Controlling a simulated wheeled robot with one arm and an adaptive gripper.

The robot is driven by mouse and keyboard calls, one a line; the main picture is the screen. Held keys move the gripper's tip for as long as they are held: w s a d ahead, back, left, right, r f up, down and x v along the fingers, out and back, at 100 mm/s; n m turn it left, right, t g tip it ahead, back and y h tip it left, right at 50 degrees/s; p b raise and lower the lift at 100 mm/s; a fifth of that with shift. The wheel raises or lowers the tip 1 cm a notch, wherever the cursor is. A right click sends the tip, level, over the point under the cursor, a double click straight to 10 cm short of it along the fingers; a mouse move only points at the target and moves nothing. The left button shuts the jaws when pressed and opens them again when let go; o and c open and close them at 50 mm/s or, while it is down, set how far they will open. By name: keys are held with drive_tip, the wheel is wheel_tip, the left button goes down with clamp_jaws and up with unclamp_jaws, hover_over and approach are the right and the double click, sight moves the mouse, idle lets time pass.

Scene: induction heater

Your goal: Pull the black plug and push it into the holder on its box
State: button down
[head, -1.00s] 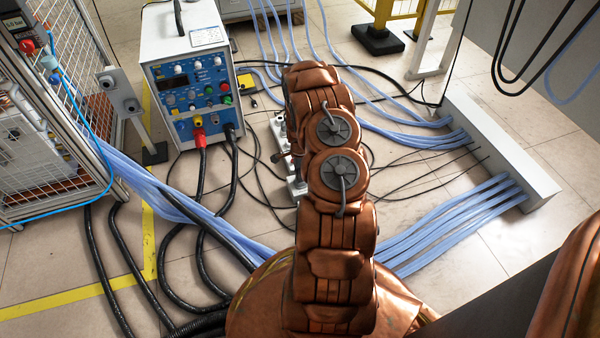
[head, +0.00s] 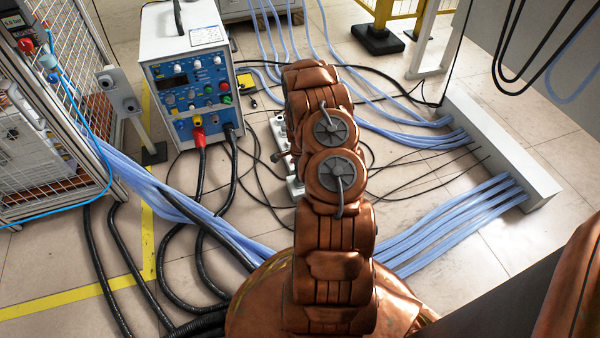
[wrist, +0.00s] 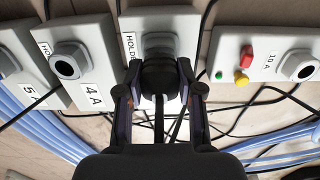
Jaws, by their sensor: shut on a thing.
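In the wrist view my gripper (wrist: 160,92) is shut on the black plug (wrist: 160,74), one finger on each side. A black cable runs from the plug back toward me. The plug is lined up in front of a grey round fitting (wrist: 160,42) on a white box (wrist: 158,20). A label partly reading "HOLD" is on that box, cut off by the finger. The plug overlaps the fitting, so I cannot tell how far it sits in it. In the head view my arm hides the gripper and plug; parts of white boxes (head: 295,187) show beside it.
A "4 A" box (wrist: 98,40) with a round socket stands left, and a "5 A" box (wrist: 25,85) beyond. A "10 A" box (wrist: 235,45) with coloured buttons is at right. Cables and blue hoses (head: 455,225) cross the floor. A blue-fronted power unit (head: 190,85) stands left.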

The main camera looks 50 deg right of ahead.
drive_tip(key=shift+f, duration=0.6)
idle(0.6)
drive_tip(key=c, duration=0.7)
unclamp_jaws()
drive_tip(key=shift+o, duration=0.2)
drive_tip(key=shift+r, duration=0.1)
drive_tip(key=shift+r, duration=6.05)
drive_tip(key=s+a+r+n+p, duration=0.1)
drive_tip(key=a+r+n+p, duration=0.45)
drive_tip(key=r, duration=0.85)
drive_tip(key=s+a+r+n+p, duration=0.1)
drive_tip(key=a+r+n+p, duration=0.1)
drive_tip(key=a+r+p, duration=1)
drive_tip(key=s+a+r+n+p, duration=0.2)
drive_tip(key=a+r+n+p, duration=0.15)
drive_tip(key=r, duration=1.35)
drive_tip(key=s+a+r+n+p, duration=0.4)
drive_tip(key=s+r+p, duration=0.3)
drive_tip(key=r, duration=0.3)
drive_tip(key=s+a+r+n+g+p, duration=0.1)
drive_tip(key=s+a+r+n+p, duration=0.3)
drive_tip(key=s+a+r+p, duration=0.3)
drive_tip(key=s+a+r+n+p, duration=0.4)
drive_tip(key=s+r, duration=0.5)
drive_tip(key=r, duration=0.6)
drive_tip(key=a+p, duration=0.2)
drive_tip(key=p, duration=0.1)
drive_tip(key=shift+a+n+g+p, duration=0.15)
drive_tip(key=shift+n+g+p, duration=0.2)
drive_tip(key=shift+n+g, duration=0.05)
